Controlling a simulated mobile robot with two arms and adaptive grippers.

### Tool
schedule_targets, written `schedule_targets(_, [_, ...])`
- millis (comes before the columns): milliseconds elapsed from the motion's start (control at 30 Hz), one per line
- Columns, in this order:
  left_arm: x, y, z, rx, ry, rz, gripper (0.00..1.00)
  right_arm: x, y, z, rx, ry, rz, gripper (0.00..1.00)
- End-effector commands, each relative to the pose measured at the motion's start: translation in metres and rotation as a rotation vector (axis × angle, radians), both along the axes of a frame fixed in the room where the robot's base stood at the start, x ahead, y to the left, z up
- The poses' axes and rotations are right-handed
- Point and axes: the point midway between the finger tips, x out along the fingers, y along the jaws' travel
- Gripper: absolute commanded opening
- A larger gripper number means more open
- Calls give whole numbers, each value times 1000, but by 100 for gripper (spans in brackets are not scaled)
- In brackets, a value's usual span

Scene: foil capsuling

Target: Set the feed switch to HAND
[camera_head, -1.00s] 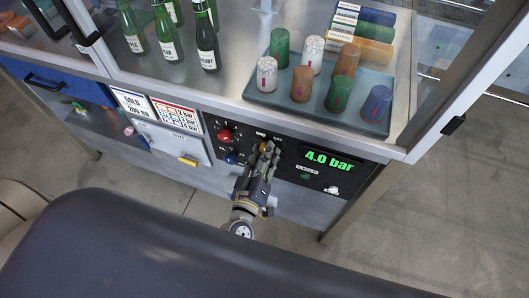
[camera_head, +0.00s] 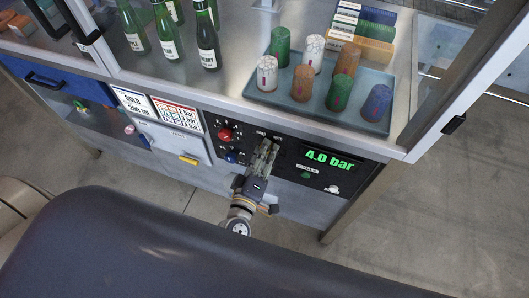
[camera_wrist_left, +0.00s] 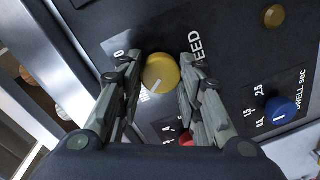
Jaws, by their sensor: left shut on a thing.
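The feed switch is a round yellow knob (camera_wrist_left: 160,72) with a pale pointer line, on a dark panel marked FEED in the left wrist view. The pointer is toward the lower left in that view, at a label partly hidden by a finger. A "0" stands at the knob's upper left. My left gripper (camera_head: 266,149) is at the front panel in the head view and covers the knob there. In the wrist view its two fingers are on opposite sides of the knob, shut on it. My right gripper is not in view.
A red knob (camera_head: 225,135) and a blue knob (camera_wrist_left: 281,110) are on the same panel. A green "4.0 bar" display (camera_head: 329,161) is to the gripper's right. Above, a tray (camera_head: 262,99) holds several coloured capsules, and green bottles (camera_head: 207,40) stand on the steel top.

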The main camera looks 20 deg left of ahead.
Motion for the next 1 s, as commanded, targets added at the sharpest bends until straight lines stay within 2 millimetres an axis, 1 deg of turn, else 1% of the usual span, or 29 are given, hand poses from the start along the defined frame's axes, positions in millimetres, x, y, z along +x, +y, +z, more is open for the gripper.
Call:
schedule_targets(200, [1,1,1,-1,-3,3,9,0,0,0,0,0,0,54])
schedule_targets(233, [1,1,1,0,-3,3,38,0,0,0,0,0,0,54])
schedule_targets(267, [1,1,1,0,-3,3,45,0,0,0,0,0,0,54])
schedule_targets(300, [1,1,1,0,-3,3,54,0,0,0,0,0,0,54])
schedule_targets(567, [0,0,1,1,-1,2,54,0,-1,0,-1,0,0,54])
schedule_targets(633, [0,0,0,1,-1,2,54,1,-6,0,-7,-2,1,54])
schedule_targets(733, [-6,1,0,1,0,1,54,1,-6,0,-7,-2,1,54])
schedule_targets(867, [-25,1,1,1,3,0,54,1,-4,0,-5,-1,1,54])
schedule_targets(1000, [-56,1,3,2,3,0,54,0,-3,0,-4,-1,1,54])
